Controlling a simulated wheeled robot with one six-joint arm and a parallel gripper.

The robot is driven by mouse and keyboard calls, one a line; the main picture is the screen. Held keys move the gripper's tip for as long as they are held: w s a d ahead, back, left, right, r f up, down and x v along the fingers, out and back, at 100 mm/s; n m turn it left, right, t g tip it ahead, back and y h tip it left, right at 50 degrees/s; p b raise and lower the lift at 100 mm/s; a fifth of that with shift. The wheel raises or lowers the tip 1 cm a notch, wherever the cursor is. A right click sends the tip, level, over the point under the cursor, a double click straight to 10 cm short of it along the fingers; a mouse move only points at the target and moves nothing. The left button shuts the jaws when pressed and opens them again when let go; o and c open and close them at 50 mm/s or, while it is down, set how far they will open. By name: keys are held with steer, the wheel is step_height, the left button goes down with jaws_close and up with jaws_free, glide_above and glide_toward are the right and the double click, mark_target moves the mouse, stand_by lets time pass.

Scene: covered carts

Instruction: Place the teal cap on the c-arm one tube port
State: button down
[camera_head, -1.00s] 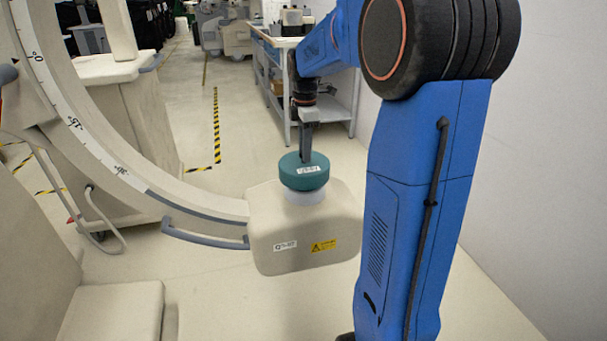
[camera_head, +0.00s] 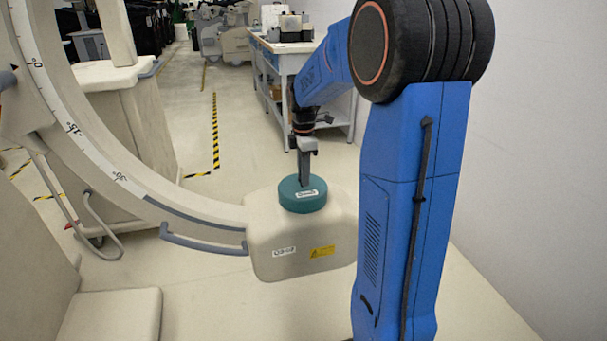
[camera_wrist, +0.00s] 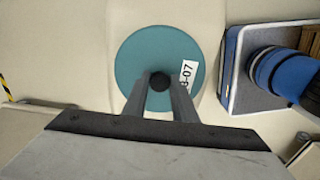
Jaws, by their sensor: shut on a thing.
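My gripper (camera_head: 304,182) comes down from above and is shut on the dark knob at the cap's middle. In the wrist view the cap (camera_wrist: 138,60) lies flat below my gripper (camera_wrist: 159,85), whose fingers close on the knob. The label there ends in 07. Whether the cap is fully seated cannot be told.
The c-arm's curved arc (camera_head: 100,165) and grey handle (camera_head: 205,242) lie left of the housing. A white bench (camera_head: 285,48) stands behind. A wall (camera_head: 540,120) is at the right. Open floor with striped tape (camera_head: 215,130) lies between.

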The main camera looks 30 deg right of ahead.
steer(key=c, duration=1.5)
jaws_free()
steer(key=shift+o, duration=0.2)
step_height(320, 180, up, 12)
steer(key=s+a+r+m+t, duration=0.1)
steer(key=s+a+m, duration=0.2)
steer(key=s+a, duration=0.3)
steer(key=s+a+f+m+t, duration=0.1)
steer(key=s+a+f+m, duration=0.2)
steer(key=s, duration=0.5)
steer(key=s+a+f+m+t, duration=0.1)
steer(key=s+a+f+m, duration=0.2)
steer(key=s+m, duration=0.2)
steer(key=s+a+f+m+t, duration=0.1)
steer(key=s+a+f+m, duration=0.2)
steer(key=s, duration=0.8)
steer(key=shift+a+m+t, duration=0.4)
steer(key=shift+s, duration=0.1)
